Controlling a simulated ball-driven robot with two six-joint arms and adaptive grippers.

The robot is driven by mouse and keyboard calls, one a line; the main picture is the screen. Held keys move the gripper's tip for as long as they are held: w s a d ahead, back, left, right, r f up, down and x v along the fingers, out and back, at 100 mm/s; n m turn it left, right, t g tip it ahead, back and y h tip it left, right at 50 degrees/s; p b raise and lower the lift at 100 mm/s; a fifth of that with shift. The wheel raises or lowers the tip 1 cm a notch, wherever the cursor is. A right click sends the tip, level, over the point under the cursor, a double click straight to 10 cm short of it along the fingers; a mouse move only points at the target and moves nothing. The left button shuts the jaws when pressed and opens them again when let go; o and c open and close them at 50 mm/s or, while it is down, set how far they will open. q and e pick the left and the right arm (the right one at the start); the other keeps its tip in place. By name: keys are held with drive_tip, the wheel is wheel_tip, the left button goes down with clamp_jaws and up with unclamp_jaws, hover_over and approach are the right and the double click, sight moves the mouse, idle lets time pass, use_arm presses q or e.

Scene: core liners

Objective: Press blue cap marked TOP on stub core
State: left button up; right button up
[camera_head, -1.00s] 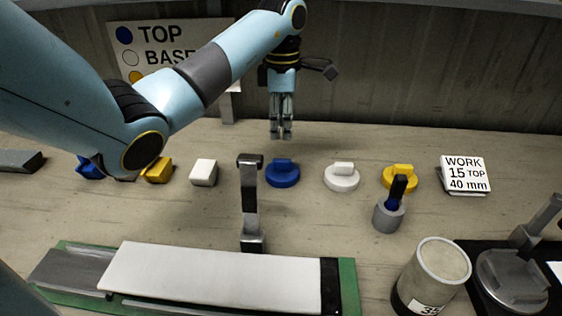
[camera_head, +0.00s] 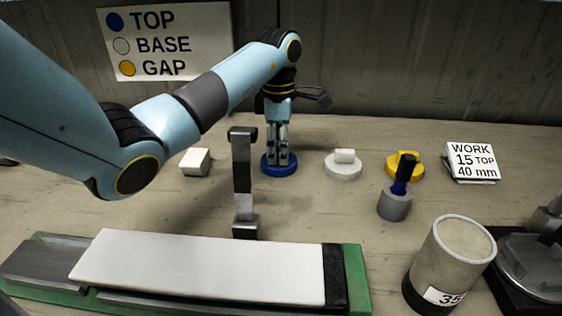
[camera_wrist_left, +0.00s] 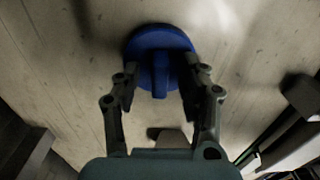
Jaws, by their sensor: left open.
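The blue cap (camera_head: 280,171), a round disc with a raised bar, lies on the table. It also shows in the wrist view (camera_wrist_left: 158,42). My left gripper (camera_head: 277,158) points straight down over it and partly hides it. In the wrist view its open fingers (camera_wrist_left: 160,80) stand on either side of the cap's bar, with gaps visible. A grey cylinder (camera_head: 447,262) with a dark base and a label reading 35 stands at the front right; I cannot tell whether it is the stub core. The sign (camera_head: 165,42) pairs blue with TOP. My right gripper is out of view.
A white cap (camera_head: 343,170) and a yellow cap (camera_head: 411,172) lie to the right. A grey holder (camera_head: 395,204) with a dark-handled tool stands before the yellow one. A metal post (camera_head: 242,185) rises near the gripper. A white-topped tray (camera_head: 200,268) fills the front.

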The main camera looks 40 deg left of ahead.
use_arm(q)
clamp_jaws()
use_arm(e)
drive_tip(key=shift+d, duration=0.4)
use_arm(q)
drive_tip(key=shift+r, duration=0.1)
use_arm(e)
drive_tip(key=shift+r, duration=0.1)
use_arm(q)
wheel_tip(320, 180, up, 5)
drive_tip(key=p, duration=0.3)
drive_tip(key=shift+r+p, duration=0.45)
drive_tip(key=shift+p, duration=0.15)
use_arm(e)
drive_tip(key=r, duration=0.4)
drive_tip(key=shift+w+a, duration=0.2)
